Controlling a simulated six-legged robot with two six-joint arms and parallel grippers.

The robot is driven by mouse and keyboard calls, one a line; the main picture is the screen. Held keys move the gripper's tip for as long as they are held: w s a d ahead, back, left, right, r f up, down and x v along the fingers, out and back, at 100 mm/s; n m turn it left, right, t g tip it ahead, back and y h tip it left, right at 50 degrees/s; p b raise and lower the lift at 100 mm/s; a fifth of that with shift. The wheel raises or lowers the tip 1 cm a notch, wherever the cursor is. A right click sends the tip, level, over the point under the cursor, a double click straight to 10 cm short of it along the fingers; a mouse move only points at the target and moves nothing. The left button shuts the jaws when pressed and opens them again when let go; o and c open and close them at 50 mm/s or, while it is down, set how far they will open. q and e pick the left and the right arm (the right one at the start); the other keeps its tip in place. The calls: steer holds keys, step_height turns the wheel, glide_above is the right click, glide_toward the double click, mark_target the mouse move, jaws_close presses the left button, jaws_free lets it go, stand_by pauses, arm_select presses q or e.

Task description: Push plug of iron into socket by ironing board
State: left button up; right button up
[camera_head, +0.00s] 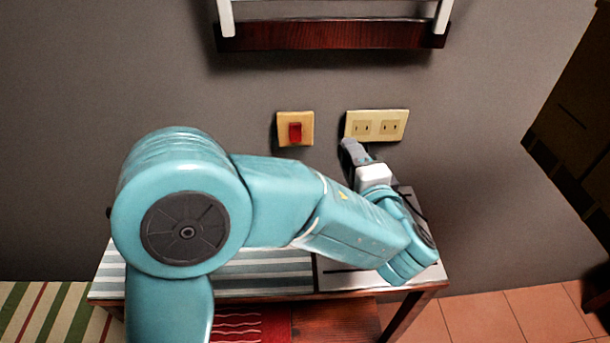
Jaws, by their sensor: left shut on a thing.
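The cream socket plate (401,118) with two outlets is on the grey wall. My left arm reaches in from the left, and my left gripper (351,147) is just below the left end of the plate. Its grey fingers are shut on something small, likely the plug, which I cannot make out. I cannot tell whether the fingers or the plug touch the plate. The ironing board (262,276) has a striped top and stands against the wall, partly behind my arm. The iron is not clearly visible. A thin dark cord (415,205) shows beside my wrist. My right gripper is not in view.
A cream switch plate with a red switch (295,128) is left of the socket. A dark wood shelf (330,36) with white posts hangs above. A red cloth (240,325) lies below the board top. Tiled floor (525,315) at right is clear.

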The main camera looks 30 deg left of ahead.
arm_select(q)
steer(key=shift+w+d+r+m+t+h+p, duration=0.1)
steer(key=shift+w+m+t+h+p, duration=0.25)
steer(key=shift+w, duration=0.5)
steer(key=shift+w+d+r+m+t+h+p, duration=0.1)
steer(key=shift+w+d+r+m+t+p, duration=0.15)
steer(key=shift+w+t, duration=0.5)
steer(key=shift+w+m+t+h+p, duration=0.2)
steer(key=shift+w+t+h+p, duration=0.15)
steer(key=shift+w, duration=0.6)
steer(key=shift+b, duration=0.55)
stand_by(0.3)
steer(key=shift+b, duration=0.55)
stand_by(0.6)
